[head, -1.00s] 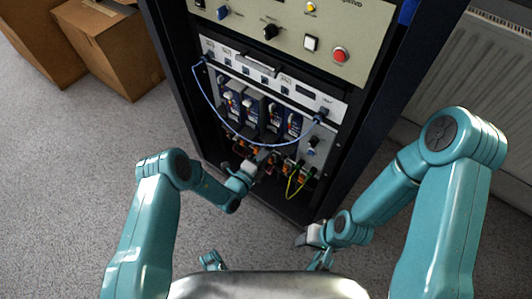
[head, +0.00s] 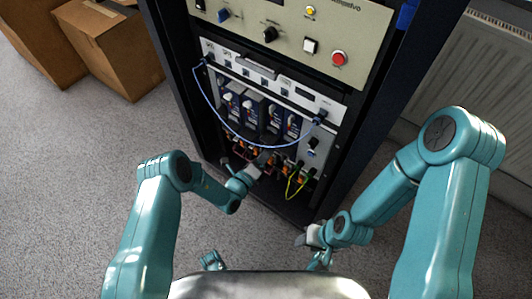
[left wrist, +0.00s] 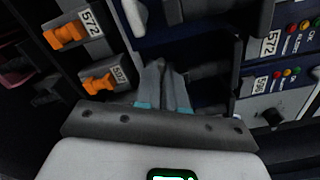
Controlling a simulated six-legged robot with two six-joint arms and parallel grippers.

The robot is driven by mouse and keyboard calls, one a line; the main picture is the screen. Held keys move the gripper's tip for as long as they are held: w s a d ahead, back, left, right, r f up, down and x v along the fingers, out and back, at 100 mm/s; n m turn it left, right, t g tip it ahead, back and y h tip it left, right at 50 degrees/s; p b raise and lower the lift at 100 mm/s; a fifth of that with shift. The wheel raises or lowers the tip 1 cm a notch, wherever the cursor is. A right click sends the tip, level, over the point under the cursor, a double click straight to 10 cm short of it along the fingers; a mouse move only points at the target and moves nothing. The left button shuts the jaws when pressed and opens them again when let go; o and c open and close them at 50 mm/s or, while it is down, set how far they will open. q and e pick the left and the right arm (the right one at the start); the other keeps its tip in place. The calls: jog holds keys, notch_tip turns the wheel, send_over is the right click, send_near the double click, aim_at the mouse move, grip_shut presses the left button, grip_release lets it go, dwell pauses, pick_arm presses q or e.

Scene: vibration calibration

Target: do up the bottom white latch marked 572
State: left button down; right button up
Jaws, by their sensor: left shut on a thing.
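My left gripper (head: 260,163) is at the lower part of the rack, just below the row of dark blue modules (head: 272,117). In the left wrist view its fingers (left wrist: 163,75) are close together, shut on a small part that appears to be the bottom white latch; the fingers hide most of it. A label 572 (left wrist: 272,43) is on the module right of the fingers. Another label 572 (left wrist: 91,22) is beside an orange connector at upper left. My right gripper (head: 308,238) is low, in front of the rack's right side, apart from the modules; its jaw opening is unclear.
A blue cable (head: 230,126) hangs in a loop across the modules. Orange connectors (left wrist: 65,35) are left of the left fingers. A yellow-green wire (head: 291,187) is at lower right in the rack. Cardboard boxes (head: 110,55) stand left and a radiator (head: 480,80) right.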

pick_arm(q)
jog(key=m+p, duration=0.2)
jog(key=m, duration=1)
jog(key=shift+m, duration=0.3)
dwell(0.4)
jog(key=c, duration=1.5)
grip_release()
jog(key=shift+s, duration=0.1)
